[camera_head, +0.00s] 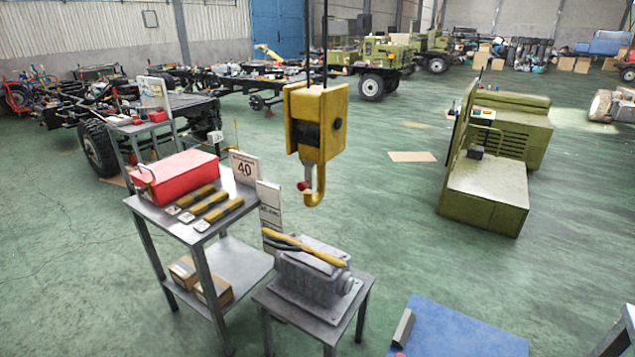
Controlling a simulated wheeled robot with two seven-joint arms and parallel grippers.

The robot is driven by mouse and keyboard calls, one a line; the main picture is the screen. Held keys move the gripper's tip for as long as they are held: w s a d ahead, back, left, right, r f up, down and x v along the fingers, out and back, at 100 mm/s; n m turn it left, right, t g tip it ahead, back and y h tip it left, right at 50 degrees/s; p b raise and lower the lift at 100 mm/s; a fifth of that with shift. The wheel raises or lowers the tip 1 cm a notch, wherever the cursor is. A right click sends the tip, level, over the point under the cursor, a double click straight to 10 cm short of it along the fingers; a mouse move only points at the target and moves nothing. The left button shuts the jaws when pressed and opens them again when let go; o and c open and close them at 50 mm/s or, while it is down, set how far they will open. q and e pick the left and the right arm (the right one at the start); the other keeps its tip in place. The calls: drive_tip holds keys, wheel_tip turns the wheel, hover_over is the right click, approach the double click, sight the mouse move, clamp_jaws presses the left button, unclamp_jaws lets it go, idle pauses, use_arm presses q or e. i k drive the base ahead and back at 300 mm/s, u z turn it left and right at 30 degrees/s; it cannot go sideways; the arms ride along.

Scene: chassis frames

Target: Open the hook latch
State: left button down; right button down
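A yellow crane hook block (333,122) with a dark middle hangs from dark cables in the upper centre of the head view. Below it hangs a yellow hook (318,192), its open side facing left. A small red part (302,186), likely the latch, sits at the left of the hook's mouth. At this size I cannot tell whether the latch is open or shut. The hook hangs free, with nothing visible on it. Neither of my grippers shows in the view.
Below the hook, a grey gearbox-like housing (312,283) with yellow-handled tools stands on a low metal stand. To its left is a metal cart (160,213) with a red toolbox (178,175). A blue surface (460,332) lies at the bottom. Green floor is clear right of the hook.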

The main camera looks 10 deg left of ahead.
sight(302, 185)
drive_tip(key=u, duration=0.05)
drive_tip(key=i, duration=0.7)
drive_tip(key=u, duration=0.7)
drive_tip(key=i, duration=0.4)
drive_tip(key=u, duration=0.25)
